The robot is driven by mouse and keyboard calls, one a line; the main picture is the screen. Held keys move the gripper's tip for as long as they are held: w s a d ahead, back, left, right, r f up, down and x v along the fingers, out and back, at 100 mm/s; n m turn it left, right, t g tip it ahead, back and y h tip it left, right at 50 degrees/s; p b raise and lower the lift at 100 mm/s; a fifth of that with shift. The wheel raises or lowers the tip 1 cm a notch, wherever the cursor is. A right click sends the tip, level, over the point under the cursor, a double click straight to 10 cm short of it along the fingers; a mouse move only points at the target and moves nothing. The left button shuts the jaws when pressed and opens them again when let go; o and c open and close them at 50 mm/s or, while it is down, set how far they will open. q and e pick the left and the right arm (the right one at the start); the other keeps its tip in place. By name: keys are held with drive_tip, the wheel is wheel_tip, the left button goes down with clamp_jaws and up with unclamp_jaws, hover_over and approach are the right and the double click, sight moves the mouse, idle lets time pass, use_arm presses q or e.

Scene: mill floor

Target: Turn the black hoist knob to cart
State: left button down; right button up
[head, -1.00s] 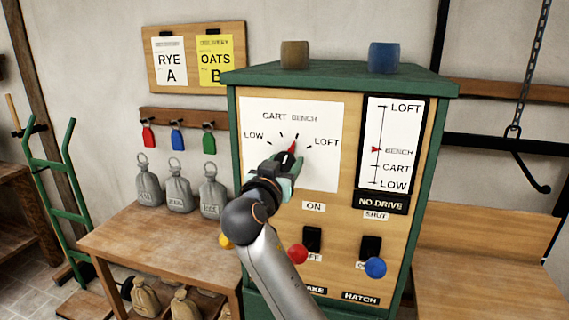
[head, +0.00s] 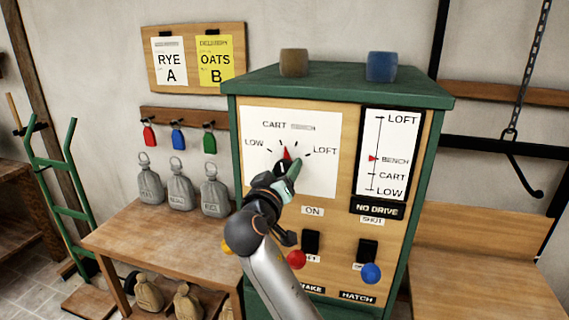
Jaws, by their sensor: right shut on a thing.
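The black hoist knob (head: 283,164) is on the white dial plate (head: 319,180) of the green-edged cabinet. My right gripper (head: 287,177) is shut on the knob and covers much of it. The knob's red pointer (head: 287,153) points nearly straight up, leaning slightly left, towards the CART side of the top of the dial. Its exact alignment with the CART mark is hard to tell. The LOW label is at the left and LOFT at the right. My left gripper is not in view.
The height scale (head: 387,160) has its red marker at BENCH, above a NO DRIVE sign (head: 377,207). Below the dial are a red-balled lever (head: 296,259) and a blue-balled lever (head: 371,273), close to my right arm. A wooden bench (head: 150,245) with grey weights stands left.

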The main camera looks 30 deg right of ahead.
drive_tip(key=shift+r+n+p, duration=0.15)
drive_tip(key=shift+n+p, duration=0.25)
drive_tip(key=shift+n, duration=0.5)
drive_tip(key=o, duration=1.3)
drive_tip(key=shift+o, duration=0.2)
drive_tip(key=shift+f, duration=0.2)
